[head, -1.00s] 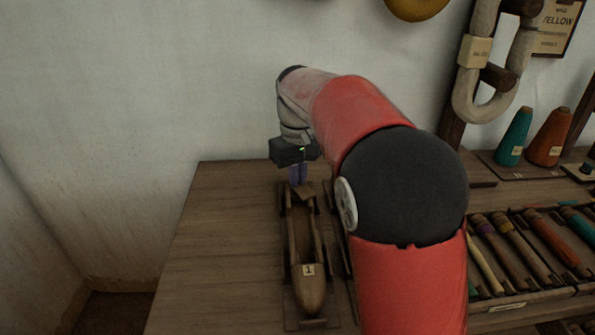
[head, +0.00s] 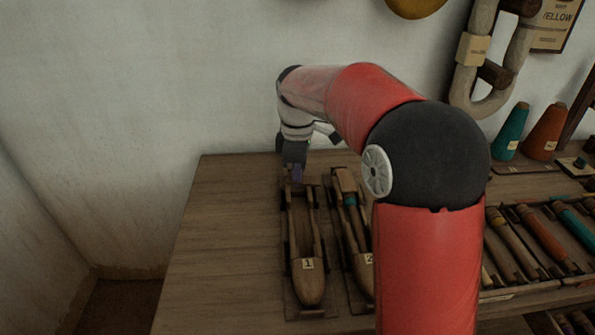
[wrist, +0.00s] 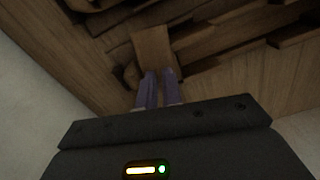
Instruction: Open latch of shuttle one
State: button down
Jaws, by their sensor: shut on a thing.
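Shuttle one (head: 307,278) is a wooden boat-shaped shuttle with a "1" label, lying lengthwise on a stand on the table, its long slot open and empty. My gripper (head: 297,176) is at its far end, purple fingers pointing down. In the wrist view my fingers (wrist: 158,90) are close together at the near edge of a flat wooden piece (wrist: 152,50), which looks like the latch of shuttle one. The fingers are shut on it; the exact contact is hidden.
Shuttle two (head: 365,265), with a teal bobbin in it, lies just right of shuttle one, partly behind my arm. A rack of bobbins (head: 540,235) and two yarn cones (head: 511,132) stand at the right. The table left of shuttle one is bare.

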jog(key=shift+n, duration=1.2)
jog(key=c, duration=1.6)
grip_release()
jog(key=shift+o, duration=0.2)
